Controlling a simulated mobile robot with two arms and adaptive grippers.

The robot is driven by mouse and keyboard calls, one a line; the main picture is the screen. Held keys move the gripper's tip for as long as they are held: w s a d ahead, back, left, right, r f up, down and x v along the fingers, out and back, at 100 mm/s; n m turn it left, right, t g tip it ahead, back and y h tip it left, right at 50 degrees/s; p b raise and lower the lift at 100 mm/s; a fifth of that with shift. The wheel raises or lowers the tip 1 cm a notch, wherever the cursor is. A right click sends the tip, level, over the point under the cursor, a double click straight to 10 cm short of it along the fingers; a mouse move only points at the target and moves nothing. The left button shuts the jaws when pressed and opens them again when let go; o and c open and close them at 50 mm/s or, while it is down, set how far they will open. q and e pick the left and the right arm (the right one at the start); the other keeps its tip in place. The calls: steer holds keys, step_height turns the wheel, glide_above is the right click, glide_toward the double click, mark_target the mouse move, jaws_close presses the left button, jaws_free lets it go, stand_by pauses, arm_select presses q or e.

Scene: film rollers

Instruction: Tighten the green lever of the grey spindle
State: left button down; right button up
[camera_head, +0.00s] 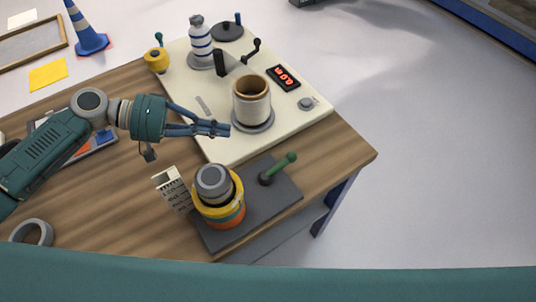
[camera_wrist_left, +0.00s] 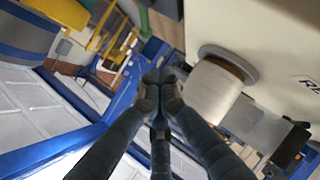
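The grey spindle (camera_head: 214,178) stands on a dark grey plate at the table's front edge, with a yellow and an orange ring around it. The green lever (camera_head: 282,168) is on a dark knob at the right of that plate, its arm sloping up to the right. My left gripper (camera_head: 226,128) is left of the pale roll on the white machine, behind the grey spindle and lever. Its fingers come together with nothing seen between them, also in the left wrist view (camera_wrist_left: 160,78). The lever cannot be made out in the wrist view. My right gripper is not seen.
The pale roll (camera_head: 251,104) stands on a grey disc beside my fingertips. The white machine (camera_head: 215,150) also bears a striped roll (camera_head: 200,45), a black crank (camera_head: 252,50) and a red display (camera_head: 284,77). A small printed box (camera_head: 172,190) stands beside the spindle.

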mark_target(278, 167)
arm_select(q)
steer(key=shift+d+f, duration=0.2)
steer(key=shift+d, duration=0.25)
steer(key=p+x, duration=0.3)
steer(key=x, duration=0.5)
steer(key=shift+d, duration=0.15)
steer(key=d+f, duration=0.1)
steer(key=s+d+f+p, duration=0.1)
steer(key=shift+s+d+p, duration=0.25)
steer(key=shift+d+p, duration=0.05)
steer(key=shift+d, duration=0.05)
steer(key=shift+s+d+f, duration=0.3)
steer(key=shift+s+f, duration=0.05)
steer(key=shift+s, duration=0.05)
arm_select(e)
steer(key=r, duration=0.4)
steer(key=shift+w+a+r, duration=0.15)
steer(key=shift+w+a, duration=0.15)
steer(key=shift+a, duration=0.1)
arm_select(q)
steer(key=shift+f+g+b, duration=0.1)
steer(key=shift+g+b, duration=0.2)
steer(key=shift+d+m, duration=0.15)
steer(key=shift+m, duration=0.15)
steer(key=shift+b, duration=0.3)
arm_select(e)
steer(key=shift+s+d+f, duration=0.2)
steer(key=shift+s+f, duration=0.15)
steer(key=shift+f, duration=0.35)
